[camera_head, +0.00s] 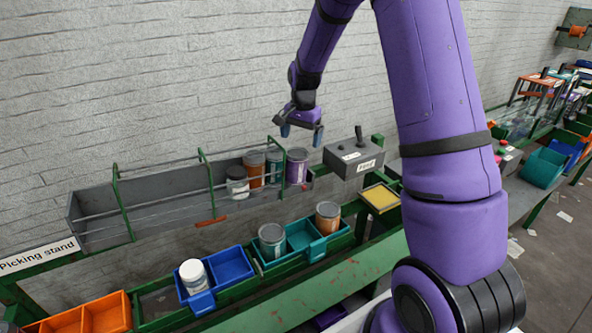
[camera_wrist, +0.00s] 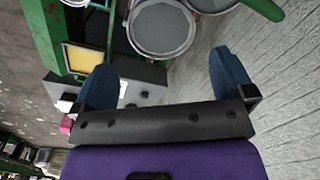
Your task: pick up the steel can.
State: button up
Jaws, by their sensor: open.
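My gripper (camera_head: 301,134) is open and empty, above the right end of the grey wall rack; its two blue fingers also show in the wrist view (camera_wrist: 160,66). Below it in the rack stand a purple-labelled can (camera_head: 297,166), a teal can (camera_head: 274,166) and an orange can (camera_head: 254,168), all with grey lids. In the wrist view a round grey lid (camera_wrist: 160,28) lies just beyond the fingers, apart from them. A grey-teal can (camera_head: 271,241) and an orange can (camera_head: 328,217) stand in the teal bins. I cannot tell which is the steel can.
A white jar (camera_head: 237,182) stands left in the rack (camera_head: 150,207), which has green posts and wire rails. A grey control box (camera_head: 353,158) with a lever is close right of the gripper. Air around the gripper is clear.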

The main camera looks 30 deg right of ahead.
aim_at(298, 151)
jog(key=shift+w+a+f, duration=0.1)
jog(key=shift+a+f, duration=0.1)
jog(key=shift+f, duration=1)
jog(key=shift+s+a+f, duration=0.1)
jog(key=shift+a+f, duration=0.05)
jog(key=shift+f, duration=1.05)
jog(key=shift+w+a+f, duration=0.1)
jog(key=shift+a+f, duration=0.1)
jog(key=shift+f, duration=1)
jog(key=c, duration=0.9)
